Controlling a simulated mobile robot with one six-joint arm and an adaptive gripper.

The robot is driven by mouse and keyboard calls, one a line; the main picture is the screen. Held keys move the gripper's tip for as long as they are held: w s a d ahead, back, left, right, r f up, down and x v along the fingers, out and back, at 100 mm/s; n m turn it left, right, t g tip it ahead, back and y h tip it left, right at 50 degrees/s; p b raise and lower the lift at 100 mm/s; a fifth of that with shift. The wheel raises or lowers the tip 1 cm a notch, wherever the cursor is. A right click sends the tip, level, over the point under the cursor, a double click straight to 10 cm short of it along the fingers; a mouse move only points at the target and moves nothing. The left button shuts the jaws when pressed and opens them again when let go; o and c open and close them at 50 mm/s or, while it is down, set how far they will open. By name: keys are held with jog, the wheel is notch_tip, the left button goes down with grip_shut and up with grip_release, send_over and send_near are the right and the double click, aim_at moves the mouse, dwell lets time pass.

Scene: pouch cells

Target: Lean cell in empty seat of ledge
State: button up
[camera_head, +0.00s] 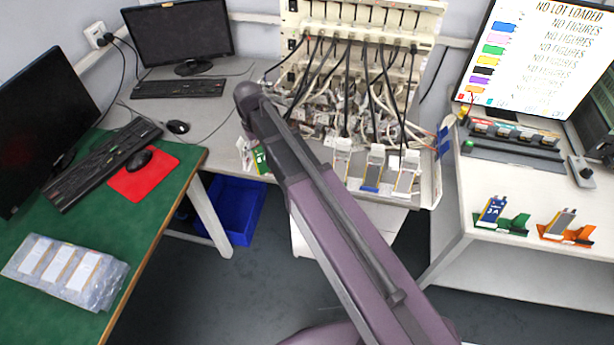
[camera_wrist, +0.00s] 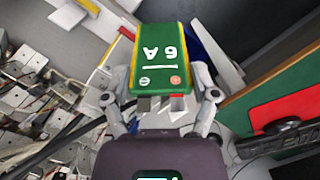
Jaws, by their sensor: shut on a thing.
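My gripper (camera_wrist: 163,100) is shut on a green cell (camera_wrist: 160,48) with yellow edges, white upside-down lettering and plus and minus marks. In the head view the green cell (camera_head: 260,159) shows at the front left of the cabled bench, beside my arm, which hides most of the gripper. Whether it touches anything below is unclear. I cannot tell for certain which part is the ledge; no empty seat is clearly visible, and my arm covers part of the front.
Cables hang from a white rack (camera_head: 362,18). A blue bin (camera_head: 246,205) stands below. A bubble-wrapped pack (camera_head: 65,270) lies on the green desk. On the right table are a green stand (camera_head: 515,224), an orange stand (camera_head: 580,234) and a dark grey holder (camera_head: 510,152).

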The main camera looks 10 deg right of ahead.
jog(key=w+d+m, duration=0.2)
jog(key=d+m, duration=0.2)
jog(key=d, duration=0.3)
jog(key=w+d+f+m+b, duration=0.1)
jog(key=w+d+m, duration=0.2)
jog(key=d, duration=0.5)
jog(key=shift+d+m+y, duration=0.3)
jog(key=shift+m+y, duration=0.1)
jog(key=shift+m, duration=0.4)
jog(key=shift+f, duration=0.1)
jog(key=shift+f+b, duration=0.15)
jog(key=shift+b, duration=0.15)
jog(key=shift+s+a+f+b, duration=0.1)
jog(key=shift+s+f+b, duration=0.15)
jog(key=shift+f+b, duration=0.6)
jog(key=shift+s+a+f+b, duration=0.1)
jog(key=shift+s+f+b, duration=0.1)
jog(key=shift+f+b, duration=0.7)
jog(key=shift+s+a+f+b, duration=0.1)
jog(key=shift+s+f+b, duration=0.15)
jog(key=shift+f+b, duration=0.6)
jog(key=shift+s+f+b, duration=0.2)
jog(key=shift+f+b, duration=0.65)
jog(key=o, duration=0.7)
